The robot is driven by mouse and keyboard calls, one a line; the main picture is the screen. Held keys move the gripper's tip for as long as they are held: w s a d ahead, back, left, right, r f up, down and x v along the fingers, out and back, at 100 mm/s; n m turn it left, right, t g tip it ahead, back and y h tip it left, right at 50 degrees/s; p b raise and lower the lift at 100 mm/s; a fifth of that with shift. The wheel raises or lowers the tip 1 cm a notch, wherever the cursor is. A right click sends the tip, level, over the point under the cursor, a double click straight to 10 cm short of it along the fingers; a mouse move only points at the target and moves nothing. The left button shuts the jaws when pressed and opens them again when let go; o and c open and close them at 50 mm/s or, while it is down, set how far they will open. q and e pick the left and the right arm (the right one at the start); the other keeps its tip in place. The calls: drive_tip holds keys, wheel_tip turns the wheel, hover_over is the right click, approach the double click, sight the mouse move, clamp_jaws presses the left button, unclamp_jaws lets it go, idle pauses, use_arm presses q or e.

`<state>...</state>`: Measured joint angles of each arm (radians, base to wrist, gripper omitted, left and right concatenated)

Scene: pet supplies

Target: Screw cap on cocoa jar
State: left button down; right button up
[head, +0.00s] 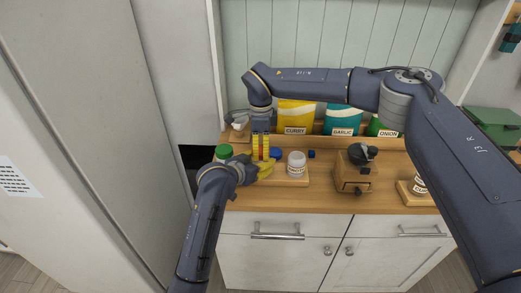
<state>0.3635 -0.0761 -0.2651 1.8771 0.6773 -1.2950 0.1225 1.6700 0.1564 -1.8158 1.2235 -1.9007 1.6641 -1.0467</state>
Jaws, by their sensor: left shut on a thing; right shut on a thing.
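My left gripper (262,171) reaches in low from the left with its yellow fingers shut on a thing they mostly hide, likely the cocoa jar. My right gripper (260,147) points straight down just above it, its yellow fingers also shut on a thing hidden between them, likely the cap. The two grippers are close together, one over the other. I cannot tell whether cap and jar touch. A blue round lid (275,153) shows just right of the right fingers. I cannot tell whether it is held or belongs to another jar.
A green-lidded jar (224,152) stands left of the grippers, a white jar (296,163) close right. Curry (295,115), garlic (342,120) and onion (384,128) bags stand behind.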

drive_tip(key=o, duration=1.2)
drive_tip(key=shift+o, duration=0.2)
drive_tip(key=shift+s, duration=0.1)
drive_tip(key=shift+r, duration=2.25)
drive_tip(key=o, duration=0.6)
wheel_tip(320, 180, up, 12)
